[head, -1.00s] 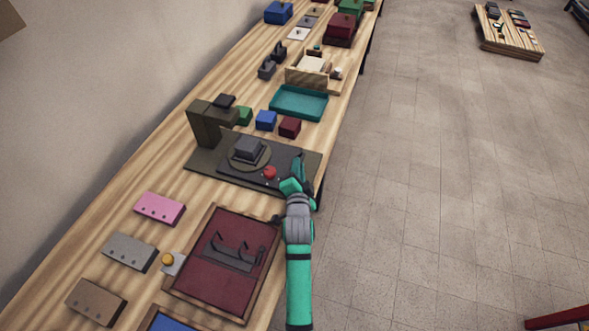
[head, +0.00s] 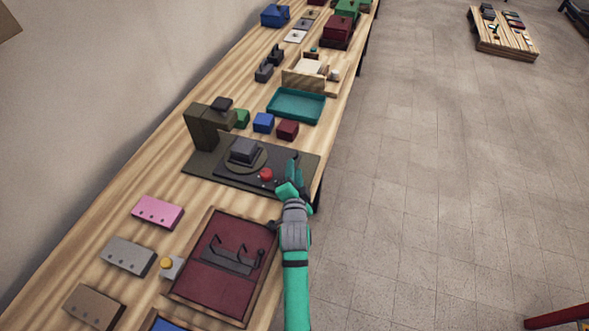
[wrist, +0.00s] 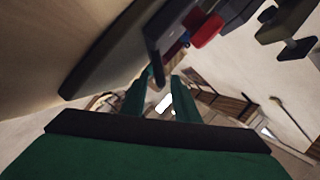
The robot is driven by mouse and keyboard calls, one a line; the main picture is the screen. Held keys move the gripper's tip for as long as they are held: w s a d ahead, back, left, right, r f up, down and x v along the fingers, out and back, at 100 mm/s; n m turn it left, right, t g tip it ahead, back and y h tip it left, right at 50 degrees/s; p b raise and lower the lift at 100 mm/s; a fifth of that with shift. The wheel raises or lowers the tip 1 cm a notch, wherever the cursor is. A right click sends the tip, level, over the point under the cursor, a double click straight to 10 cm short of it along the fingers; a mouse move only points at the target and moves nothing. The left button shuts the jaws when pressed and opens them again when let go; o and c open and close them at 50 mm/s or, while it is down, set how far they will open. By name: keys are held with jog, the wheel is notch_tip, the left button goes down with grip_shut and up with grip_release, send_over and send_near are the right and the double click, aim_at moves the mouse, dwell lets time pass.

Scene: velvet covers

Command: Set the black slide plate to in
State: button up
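The black slide plate (head: 246,176) lies on an olive-green base (head: 200,168) on the long table. It carries a round disc with a grey block (head: 245,150) and a red knob (head: 266,174) near its right end. My gripper (head: 293,163) is at the table's right edge, beside the right end of the plate. In the wrist view its two teal fingers (wrist: 162,98) stand apart with nothing between them. The red knob (wrist: 207,31) shows above them there. My gripper hides part of the plate's right end, and I cannot tell whether they touch.
An olive post (head: 203,128) rises at the back of the base. Blue (head: 263,122) and maroon (head: 287,129) blocks and a teal tray (head: 296,105) lie beyond. A maroon panel with handles (head: 222,273) is nearer. The floor to the right is open.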

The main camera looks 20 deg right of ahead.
jog(key=v, duration=0.9)
jog(key=shift+s, duration=0.25)
